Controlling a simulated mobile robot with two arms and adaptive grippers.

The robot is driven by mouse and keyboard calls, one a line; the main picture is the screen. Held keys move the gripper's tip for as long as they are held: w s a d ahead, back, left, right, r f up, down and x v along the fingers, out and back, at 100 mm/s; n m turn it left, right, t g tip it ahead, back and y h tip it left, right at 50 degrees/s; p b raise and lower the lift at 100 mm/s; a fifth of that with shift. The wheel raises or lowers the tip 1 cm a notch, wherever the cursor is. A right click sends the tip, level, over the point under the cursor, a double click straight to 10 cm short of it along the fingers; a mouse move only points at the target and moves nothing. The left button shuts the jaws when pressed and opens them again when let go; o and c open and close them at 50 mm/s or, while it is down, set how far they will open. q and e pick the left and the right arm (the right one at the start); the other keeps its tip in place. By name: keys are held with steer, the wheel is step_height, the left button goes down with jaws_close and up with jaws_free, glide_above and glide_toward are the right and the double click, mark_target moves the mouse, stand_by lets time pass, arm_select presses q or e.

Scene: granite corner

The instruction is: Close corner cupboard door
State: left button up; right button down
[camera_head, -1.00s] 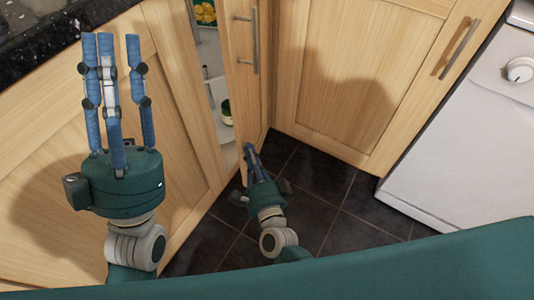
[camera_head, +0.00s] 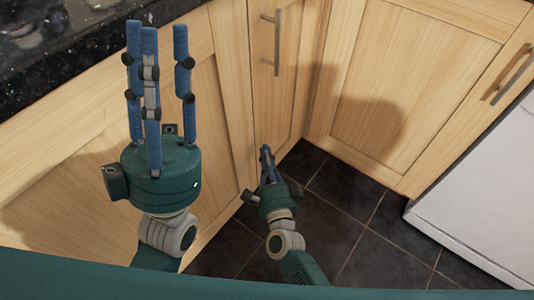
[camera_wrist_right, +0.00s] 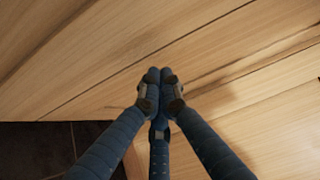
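The corner cupboard door (camera_head: 268,100) is a narrow light-wood panel with a vertical metal handle (camera_head: 277,45). In the head view it stands in line with the neighbouring fronts, and no opening into the cupboard shows. My right gripper (camera_head: 266,149) is low in front of the door, near its bottom edge, with its fingers together and empty. In the right wrist view, its joined fingertips (camera_wrist_right: 160,76) are at or very close to a wood surface; contact is hard to tell. My left gripper (camera_head: 155,30) is raised at the left, pointing up, open and empty.
A wooden panel (camera_head: 185,95) lies behind my left gripper under the dark granite worktop (camera_head: 85,55). Another wooden door (camera_head: 375,90) with a handle (camera_head: 514,72) is at the right, beside a white appliance (camera_head: 490,195). Dark floor tiles (camera_head: 345,205) are clear.

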steer(key=v, duration=1.2)
